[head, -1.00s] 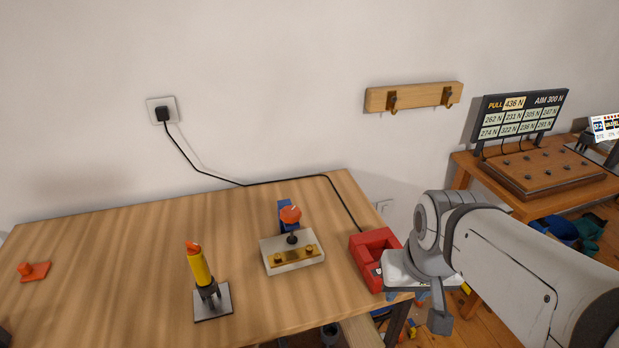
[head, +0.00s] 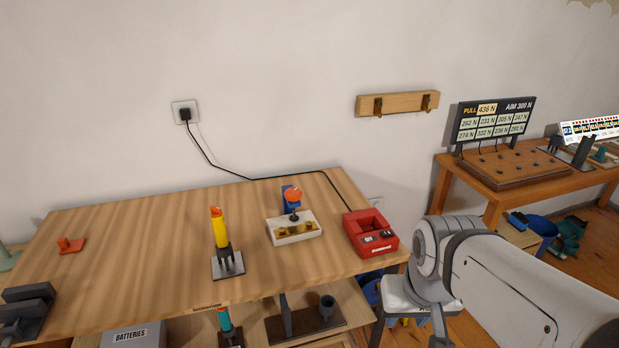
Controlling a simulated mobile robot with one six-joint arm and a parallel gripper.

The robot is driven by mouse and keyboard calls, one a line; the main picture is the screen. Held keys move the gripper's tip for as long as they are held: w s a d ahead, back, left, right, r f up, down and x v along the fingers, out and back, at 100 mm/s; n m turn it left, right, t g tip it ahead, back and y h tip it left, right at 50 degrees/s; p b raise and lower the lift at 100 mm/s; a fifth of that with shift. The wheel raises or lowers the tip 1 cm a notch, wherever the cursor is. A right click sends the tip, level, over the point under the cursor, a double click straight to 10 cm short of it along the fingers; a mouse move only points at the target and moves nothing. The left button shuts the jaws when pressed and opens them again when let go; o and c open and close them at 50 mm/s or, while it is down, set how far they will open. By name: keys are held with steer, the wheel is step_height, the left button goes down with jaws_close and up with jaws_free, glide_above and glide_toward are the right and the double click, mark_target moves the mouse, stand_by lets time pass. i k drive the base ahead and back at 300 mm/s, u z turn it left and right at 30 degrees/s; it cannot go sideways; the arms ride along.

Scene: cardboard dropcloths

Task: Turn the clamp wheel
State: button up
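I cannot tell for certain which part is the clamp wheel. A round orange-red knob (head: 293,195) stands on a dark stem above a white block (head: 294,232) with a brass plate, in the middle right of the workbench. A blue part (head: 287,188) stands behind it. A smaller orange knob piece (head: 70,245) lies at the bench's left. My gripper end (head: 439,327) hangs at the bottom right, off the bench's right edge and apart from these things. It is cut off by the frame, and its fingers cannot be made out.
A yellow tool in a stand (head: 222,240) and a red charger-like box (head: 371,233) stand on the workbench (head: 150,240). A black cable runs from the wall socket (head: 186,112) towards the box. Dark grey blocks (head: 25,305) sit front left. A second table with a display (head: 495,120) stands right.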

mark_target(293, 195)
steer(key=u, duration=0.15)
steer(key=i, duration=0.85)
steer(key=z, duration=0.1)
